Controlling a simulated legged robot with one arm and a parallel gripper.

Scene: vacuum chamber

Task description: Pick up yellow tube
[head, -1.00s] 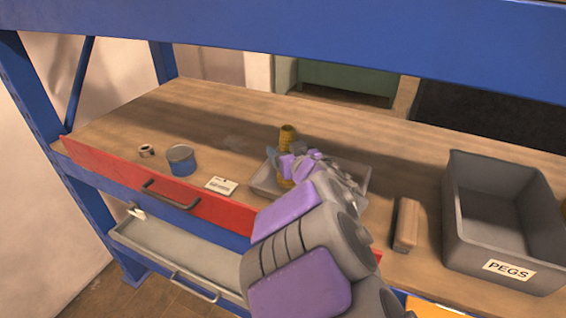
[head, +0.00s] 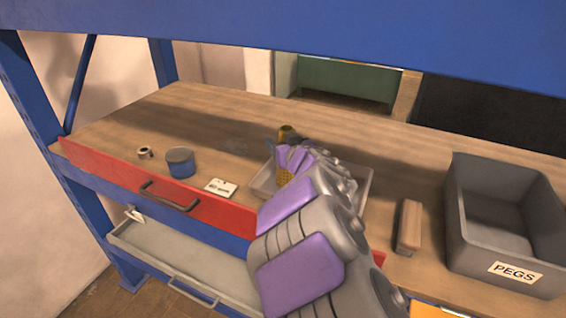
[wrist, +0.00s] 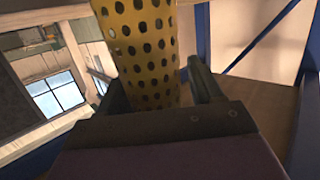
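The yellow tube (head: 285,134) stands upright in a shallow grey tray (head: 260,186) on the workbench. In the head view its top shows above my gripper and a lower bit shows below; the middle is hidden. My gripper (head: 288,158) is at the tube. In the wrist view the yellow tube (wrist: 146,50), covered in dark holes, rises between my two fingers. A narrow gap shows between the tube and the right finger, so my gripper (wrist: 158,85) looks open around it. Contact on the left side is not clear.
A grey PEGS bin (head: 505,215) and a brown block (head: 409,228) stand to the right. A blue tin (head: 181,163), a small ring (head: 145,153) and a white label card (head: 221,188) lie left. A blue beam (head: 300,35) crosses above. A red drawer front (head: 150,187) edges the bench.

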